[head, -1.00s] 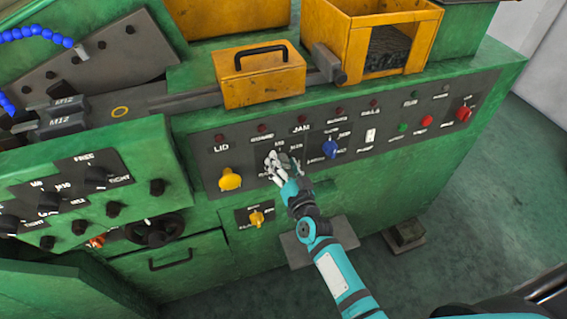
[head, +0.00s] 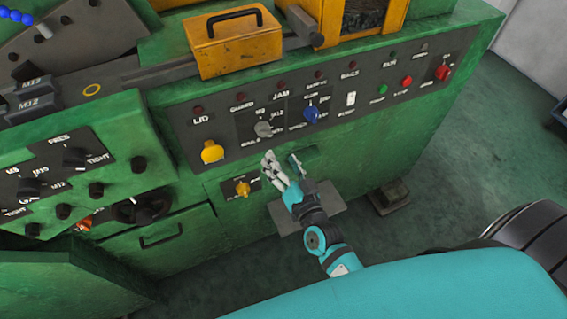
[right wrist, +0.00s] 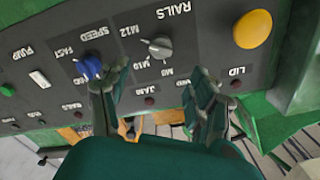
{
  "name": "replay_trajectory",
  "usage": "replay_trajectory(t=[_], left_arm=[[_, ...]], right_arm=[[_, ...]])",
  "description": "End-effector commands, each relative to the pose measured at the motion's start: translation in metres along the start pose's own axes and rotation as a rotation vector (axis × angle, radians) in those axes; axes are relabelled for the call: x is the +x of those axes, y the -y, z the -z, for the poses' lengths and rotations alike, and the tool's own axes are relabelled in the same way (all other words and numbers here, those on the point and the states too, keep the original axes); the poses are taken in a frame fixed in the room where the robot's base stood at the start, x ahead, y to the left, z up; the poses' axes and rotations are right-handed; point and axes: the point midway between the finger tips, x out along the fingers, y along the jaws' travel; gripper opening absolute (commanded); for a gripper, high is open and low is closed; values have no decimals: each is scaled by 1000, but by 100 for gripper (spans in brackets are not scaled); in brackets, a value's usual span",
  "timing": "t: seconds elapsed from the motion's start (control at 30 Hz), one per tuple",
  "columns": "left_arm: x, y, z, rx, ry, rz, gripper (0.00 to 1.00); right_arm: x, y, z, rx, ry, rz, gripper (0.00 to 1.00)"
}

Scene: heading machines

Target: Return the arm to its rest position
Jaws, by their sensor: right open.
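My right gripper (head: 286,168) is open and empty in the head view, in front of the green machine just below the control panel. Its teal arm comes in from the bottom right. The grey rotary knob (head: 263,129) stands above and left of its fingertips, apart from them in the head view. In the right wrist view the open fingers (right wrist: 162,98) show with the panel beyond them, the grey knob (right wrist: 160,47) between and past the fingertips and the blue knob (right wrist: 89,66) near the left finger. My left gripper is not in view.
A smaller yellow knob (head: 243,188) sits lower left of my gripper. A grey plate (head: 325,203) juts out below. Open floor lies to the right.

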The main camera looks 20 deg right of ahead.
Motion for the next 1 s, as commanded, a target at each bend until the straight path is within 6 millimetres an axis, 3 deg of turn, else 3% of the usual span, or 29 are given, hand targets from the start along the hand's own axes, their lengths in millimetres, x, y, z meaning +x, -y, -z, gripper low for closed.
replay_trajectory(t=[0.7, 0.77, 0.87, 1.0], left_arm=[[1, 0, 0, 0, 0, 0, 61], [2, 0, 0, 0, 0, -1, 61], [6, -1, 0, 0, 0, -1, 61], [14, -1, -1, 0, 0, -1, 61]], right_arm=[[-7, -3, -6, -4, 13, -3, 62], [-9, -9, -20, -17, 42, -10, 62], [-16, -28, -65, -58, 140, -33, 62], [-43, -71, -155, -149, 349, -77, 62]])
